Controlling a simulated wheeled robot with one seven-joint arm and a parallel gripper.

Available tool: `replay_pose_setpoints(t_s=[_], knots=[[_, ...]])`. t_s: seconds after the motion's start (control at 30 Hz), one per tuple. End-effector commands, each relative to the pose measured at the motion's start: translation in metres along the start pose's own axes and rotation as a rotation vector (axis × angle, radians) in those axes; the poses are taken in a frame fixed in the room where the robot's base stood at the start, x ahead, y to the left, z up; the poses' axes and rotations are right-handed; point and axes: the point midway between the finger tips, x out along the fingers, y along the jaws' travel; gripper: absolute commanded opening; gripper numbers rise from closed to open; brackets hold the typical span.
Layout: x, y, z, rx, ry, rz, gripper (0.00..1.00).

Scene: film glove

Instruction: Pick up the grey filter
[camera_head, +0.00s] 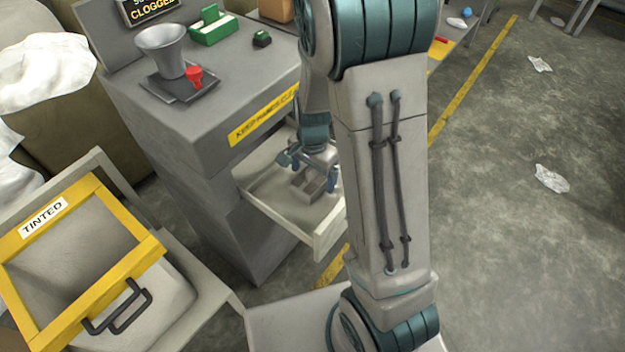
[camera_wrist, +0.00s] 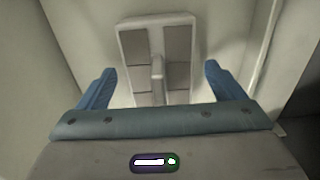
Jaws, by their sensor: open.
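The grey filter (camera_head: 309,184) lies in an open drawer (camera_head: 326,229) of the grey cabinet. In the wrist view the filter (camera_wrist: 178,45) has a pale frame, grey panels and a raised middle bar. My gripper (camera_head: 308,172) is inside the drawer, above the filter. In the wrist view my gripper (camera_wrist: 160,85) is open, with one blue finger on each side of the filter. A gap shows between each finger and the filter. The filter's near end is hidden behind the gripper body.
Drawer walls stand close around my gripper. A yellow frame marked TINTED (camera_head: 80,310) stands at the left. Open floor (camera_head: 500,230) lies to the right.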

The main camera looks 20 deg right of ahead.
Motion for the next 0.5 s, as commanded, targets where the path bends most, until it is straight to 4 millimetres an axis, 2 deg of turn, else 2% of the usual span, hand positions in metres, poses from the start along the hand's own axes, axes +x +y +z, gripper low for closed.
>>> replay_pose_setpoints(t_s=[0.03,0.07,0.2,0.23,0.5], knots=[[-0.0005,0.0,0.0,0.0,0.0,0.0,0.89],[-0.0005,0.0,0.0,0.0,0.0,0.0,0.84],[-0.0006,0.0,0.0,0.0,0.0,0.0,0.45],[-0.0006,-0.0001,0.0,0.0,0.0,0.0,0.38],[-0.0021,-0.0003,-0.0001,0.0,0.001,-0.001,0.38]])
